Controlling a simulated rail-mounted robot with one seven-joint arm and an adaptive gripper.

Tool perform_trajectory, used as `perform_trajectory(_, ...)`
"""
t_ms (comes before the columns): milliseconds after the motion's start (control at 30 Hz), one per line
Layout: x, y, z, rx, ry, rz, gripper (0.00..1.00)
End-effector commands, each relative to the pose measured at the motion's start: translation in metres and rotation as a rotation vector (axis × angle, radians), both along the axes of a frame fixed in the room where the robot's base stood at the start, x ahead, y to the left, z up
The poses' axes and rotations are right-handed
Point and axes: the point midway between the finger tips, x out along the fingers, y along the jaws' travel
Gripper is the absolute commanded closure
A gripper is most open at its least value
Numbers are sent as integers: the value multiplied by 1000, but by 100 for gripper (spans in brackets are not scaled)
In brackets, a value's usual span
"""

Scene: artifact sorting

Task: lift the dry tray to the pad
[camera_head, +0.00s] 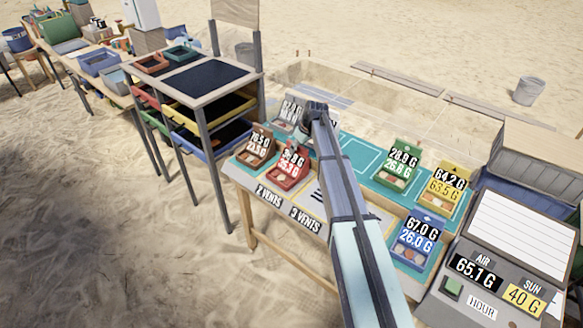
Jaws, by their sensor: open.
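Several small trays with weight labels stand on the table: a brown tray (255,152), a red tray (288,181), a grey tray (287,126), a green tray (394,180), a yellow tray (437,208) and a blue tray (410,258). None is marked dry in words that I can read. A teal mat with outlined squares (357,154) lies among them; I cannot tell whether it is the pad. My gripper (303,133) is open, small in view, beside the grey tray and above the red tray. My arm hides the table's middle.
A grey console (490,262) reading AIR 65.1 G and SUN 40 G stands at right front. A rack (205,78) with a dark top and coloured drawers stands left of the table. Labels "2 VENTS" and "3 VENTS" mark the table's front edge. Sand lies around.

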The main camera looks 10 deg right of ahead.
Motion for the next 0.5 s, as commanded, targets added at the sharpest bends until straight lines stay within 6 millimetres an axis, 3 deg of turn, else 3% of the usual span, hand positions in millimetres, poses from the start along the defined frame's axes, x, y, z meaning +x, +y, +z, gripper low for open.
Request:
perform_trajectory(100, 0, 0, 0, 0, 0, 0, 54)
perform_trajectory(167, 0, 0, 0, 0, 0, 0, 72)
perform_trajectory(233, 0, 0, 0, 0, 0, 0, 97)
perform_trajectory(267, 0, 0, 0, 0, 0, 0, 100)
perform_trajectory(500, 0, 0, 1, 1, -1, 0, 100)
